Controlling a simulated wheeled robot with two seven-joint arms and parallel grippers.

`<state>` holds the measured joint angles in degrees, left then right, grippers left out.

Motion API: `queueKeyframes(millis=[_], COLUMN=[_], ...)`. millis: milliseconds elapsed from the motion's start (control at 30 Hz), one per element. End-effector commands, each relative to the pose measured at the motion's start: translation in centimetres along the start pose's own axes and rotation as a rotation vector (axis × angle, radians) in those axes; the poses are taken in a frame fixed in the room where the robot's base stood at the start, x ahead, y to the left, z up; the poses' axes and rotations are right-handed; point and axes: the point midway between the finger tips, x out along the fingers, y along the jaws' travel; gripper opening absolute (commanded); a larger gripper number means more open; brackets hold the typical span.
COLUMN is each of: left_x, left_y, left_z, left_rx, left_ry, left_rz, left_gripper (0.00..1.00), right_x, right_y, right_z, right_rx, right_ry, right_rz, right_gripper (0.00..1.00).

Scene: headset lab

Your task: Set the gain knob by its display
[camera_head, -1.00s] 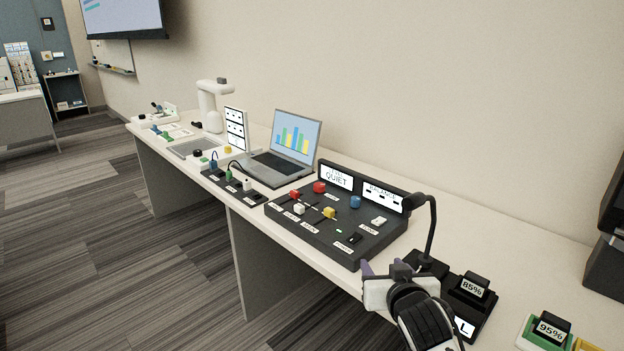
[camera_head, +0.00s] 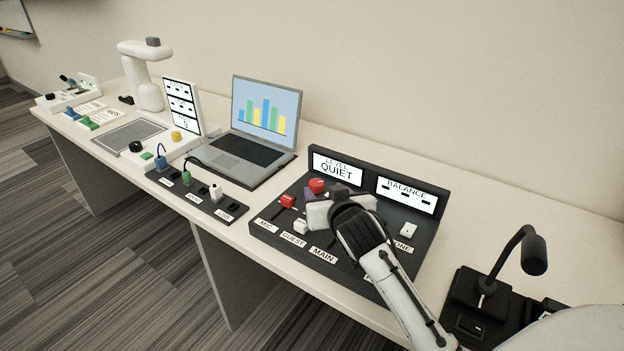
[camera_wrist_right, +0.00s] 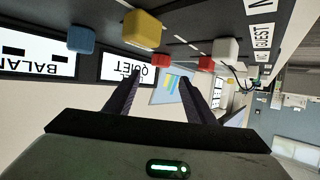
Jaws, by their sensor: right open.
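A black mixing console (camera_head: 268,226) stands on the desk. Its level display (camera_head: 336,168) reads QUIET, also in the right wrist view (camera_wrist_right: 125,68). A red knob (camera_head: 317,186), taken as the gain knob, sits below that display. It shows in the right wrist view (camera_wrist_right: 160,60) beyond my fingertips. My right gripper (camera_head: 318,197) is over the console near this knob, open with nothing between its fingers (camera_wrist_right: 160,78). Contact with the knob cannot be told. The blue knob (camera_wrist_right: 82,39) and yellow slider cap (camera_wrist_right: 142,28) are hidden in the head view. My left gripper is out of view.
A red slider cap (camera_head: 288,201) and white slider cap (camera_head: 301,227) lie left of the gripper. A white switch (camera_head: 408,230) and the balance display (camera_head: 405,194) are right. A gooseneck microphone (camera_head: 534,254) rises at right. A laptop (camera_head: 244,150) stands left of the console.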

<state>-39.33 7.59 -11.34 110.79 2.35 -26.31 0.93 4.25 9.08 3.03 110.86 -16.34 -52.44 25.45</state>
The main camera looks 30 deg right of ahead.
Motion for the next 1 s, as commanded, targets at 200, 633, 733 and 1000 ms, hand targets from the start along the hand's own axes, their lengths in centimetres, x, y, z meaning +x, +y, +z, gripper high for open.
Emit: queueKeyframes(millis=[200, 633, 733, 1000], left_x=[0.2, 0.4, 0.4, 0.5], left_y=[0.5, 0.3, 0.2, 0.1], left_z=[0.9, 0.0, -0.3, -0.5], left_rx=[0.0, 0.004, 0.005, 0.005], left_ry=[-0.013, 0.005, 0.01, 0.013], left_rz=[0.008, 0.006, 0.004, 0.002], left_gripper=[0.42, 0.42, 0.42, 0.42], right_x=[4.3, 8.0, 8.0, 8.0], right_y=[0.0, 0.0, 0.0, 0.0], right_z=[0.0, 0.0, 0.0, 0.0], right_rx=[-0.001, 0.0, 0.0, 0.0], right_ry=[0.001, 0.001, 0.001, 0.0], right_rz=[0.0, -0.001, -0.001, -0.001], right_gripper=[0.5, 0.5, 0.5, 0.24])
